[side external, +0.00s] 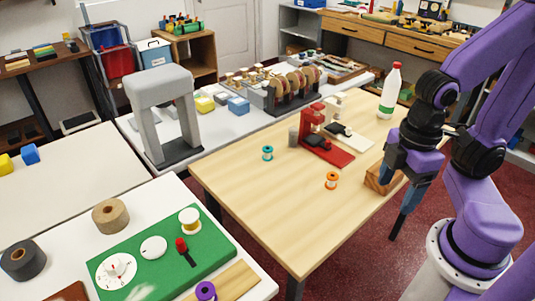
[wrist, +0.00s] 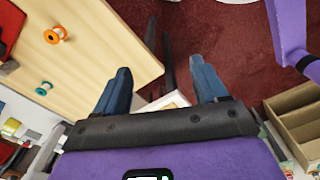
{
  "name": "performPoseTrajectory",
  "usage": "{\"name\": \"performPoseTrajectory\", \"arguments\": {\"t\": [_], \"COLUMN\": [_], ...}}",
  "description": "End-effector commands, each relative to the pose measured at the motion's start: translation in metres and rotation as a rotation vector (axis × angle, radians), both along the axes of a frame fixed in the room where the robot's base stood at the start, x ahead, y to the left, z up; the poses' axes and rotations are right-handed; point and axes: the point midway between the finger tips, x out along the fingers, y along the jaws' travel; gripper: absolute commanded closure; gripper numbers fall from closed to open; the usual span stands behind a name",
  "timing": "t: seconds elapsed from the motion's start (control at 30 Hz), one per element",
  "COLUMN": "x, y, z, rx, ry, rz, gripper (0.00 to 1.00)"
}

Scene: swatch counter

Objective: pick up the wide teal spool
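The wide teal spool (side external: 267,153) stands on the light wooden table, left of the red stand. It also shows near the left edge of the wrist view (wrist: 44,88). My gripper (side external: 396,192) is at the table's right edge, well away from the teal spool, with the orange spool between them. In the wrist view my gripper (wrist: 160,70) has its two blue fingers wide apart, with nothing held between them. Dark legs and red floor show beyond the fingers.
A brown wooden block (side external: 377,180) is beside my gripper. A white bottle (side external: 390,92) stands at the far right. The table's front left is clear.

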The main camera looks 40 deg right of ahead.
Motion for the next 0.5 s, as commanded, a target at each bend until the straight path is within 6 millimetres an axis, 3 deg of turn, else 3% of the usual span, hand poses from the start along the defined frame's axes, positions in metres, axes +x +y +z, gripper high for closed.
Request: {"name": "performPoseTrajectory", "arguments": {"t": [0.27, 0.37, 0.5], "x": [0.005, 0.022, 0.069], "y": [0.001, 0.006, 0.017], "z": [-0.001, -0.002, -0.009], "rx": [-0.013, -0.061, -0.188], "ry": [-0.006, -0.027, -0.076], "rz": [0.008, 0.041, 0.136], "gripper": [0.28, 0.28, 0.28]}}
